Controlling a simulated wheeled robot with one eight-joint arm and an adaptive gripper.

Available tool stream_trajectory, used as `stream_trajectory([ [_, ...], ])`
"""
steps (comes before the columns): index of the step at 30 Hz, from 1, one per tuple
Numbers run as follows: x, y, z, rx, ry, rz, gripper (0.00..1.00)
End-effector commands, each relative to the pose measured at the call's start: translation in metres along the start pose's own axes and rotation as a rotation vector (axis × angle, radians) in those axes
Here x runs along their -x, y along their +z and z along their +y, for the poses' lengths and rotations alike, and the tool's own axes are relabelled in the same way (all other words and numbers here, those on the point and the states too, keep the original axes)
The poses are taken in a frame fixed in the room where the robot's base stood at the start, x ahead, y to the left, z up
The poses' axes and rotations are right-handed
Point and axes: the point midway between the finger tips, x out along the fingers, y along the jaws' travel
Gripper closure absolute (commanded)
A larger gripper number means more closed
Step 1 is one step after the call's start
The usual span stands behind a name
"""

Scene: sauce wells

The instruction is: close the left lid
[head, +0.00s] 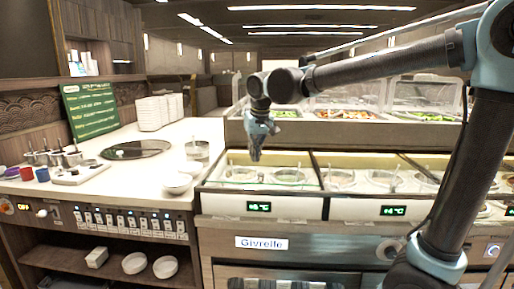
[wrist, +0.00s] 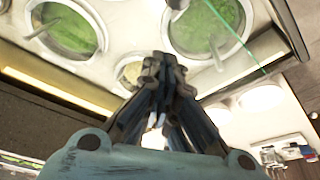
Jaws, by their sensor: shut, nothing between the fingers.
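The left sauce well unit (head: 228,203) stands on the counter front with a lit display. Round wells with ladles sit in its top, and its pale inner back wall shows. I cannot make out the left lid clearly; a thin green line (wrist: 236,38) in the wrist view may be a clear pane's edge. My gripper (head: 256,157) points down above the back of this unit, with its fingers together and nothing between them. In the wrist view my gripper (wrist: 164,65) is near a small well, below two green-filled wells (wrist: 205,28) (wrist: 68,32).
A second well unit (head: 393,211) adjoins on the right. Behind stands a salad bar with clear guards (head: 425,92). White bowls (head: 177,183) sit on the counter to the left, with stacked white dishes (head: 158,111) and a green menu board (head: 90,108) farther back.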

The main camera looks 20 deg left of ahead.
Motion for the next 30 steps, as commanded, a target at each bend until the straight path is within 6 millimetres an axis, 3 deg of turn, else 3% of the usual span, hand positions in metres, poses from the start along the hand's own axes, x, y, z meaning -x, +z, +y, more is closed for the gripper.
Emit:
stream_trajectory([
  [10,-0.050,0.000,0.000,0.000,0.000,0.000,1.00],
  [21,-0.034,0.031,0.000,0.001,0.000,0.000,1.00],
  [30,-0.032,0.036,0.000,0.001,0.000,0.000,1.00],
])
